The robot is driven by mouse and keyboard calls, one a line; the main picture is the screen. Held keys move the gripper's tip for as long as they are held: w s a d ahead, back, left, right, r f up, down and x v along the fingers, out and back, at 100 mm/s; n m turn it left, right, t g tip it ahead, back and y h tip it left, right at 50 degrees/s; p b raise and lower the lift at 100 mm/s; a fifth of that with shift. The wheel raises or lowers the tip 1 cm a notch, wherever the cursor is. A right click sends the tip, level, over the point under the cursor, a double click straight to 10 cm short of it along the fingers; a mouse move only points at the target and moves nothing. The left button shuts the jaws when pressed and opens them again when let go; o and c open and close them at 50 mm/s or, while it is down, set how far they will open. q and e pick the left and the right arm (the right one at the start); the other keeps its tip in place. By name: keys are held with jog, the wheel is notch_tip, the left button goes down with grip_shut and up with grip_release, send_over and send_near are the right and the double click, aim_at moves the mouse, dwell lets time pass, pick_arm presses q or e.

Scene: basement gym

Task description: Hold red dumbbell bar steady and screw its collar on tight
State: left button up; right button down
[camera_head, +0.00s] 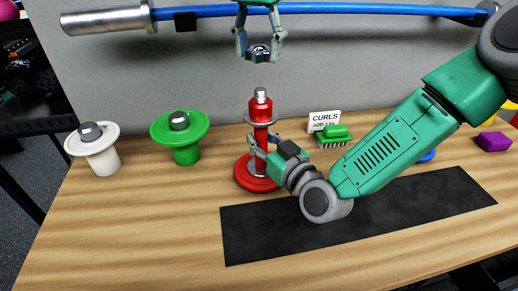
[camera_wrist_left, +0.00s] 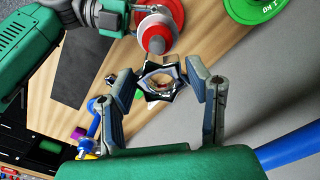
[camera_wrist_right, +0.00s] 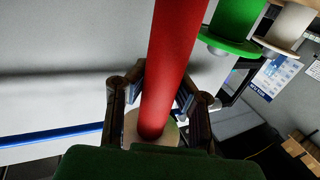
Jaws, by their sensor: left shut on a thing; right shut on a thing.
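The red dumbbell bar (camera_head: 262,112) stands upright on the table with a red disc (camera_head: 256,184) at its foot and a silver tip on top. It also shows in the right wrist view (camera_wrist_right: 175,60). My right gripper (camera_head: 259,146) is shut on the bar below its upper flange, coming from the right. My left gripper (camera_head: 261,35) is above, shut on the silver star-shaped collar (camera_head: 259,53). The collar (camera_wrist_left: 160,82) sits between its fingertips in the left wrist view, its hole visible. The collar is apart from the bar tip, well above it.
A green dumbbell (camera_head: 184,154) and a white one (camera_head: 101,162) stand to the left. A black mat (camera_head: 400,210) lies in front. A "CURLS" card (camera_head: 324,119) and a green brush (camera_head: 334,134) are behind my right arm. A blue bar (camera_head: 350,9) runs along the wall.

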aim_at(265, 91)
pick_arm(q)
jog(key=f, duration=0.2)
jog(key=s+d+f, duration=0.1)
jog(key=f, duration=0.1)
jog(key=shift+a+f, duration=0.1)
jog(key=shift+f, duration=0.2)
jog(key=shift+f, duration=0.15)
jog(key=shift+w+d+f, duration=0.15)
jog(key=shift+d+f, duration=0.1)
jog(key=shift+f, duration=0.6)
jog(key=shift+f, duration=0.55)
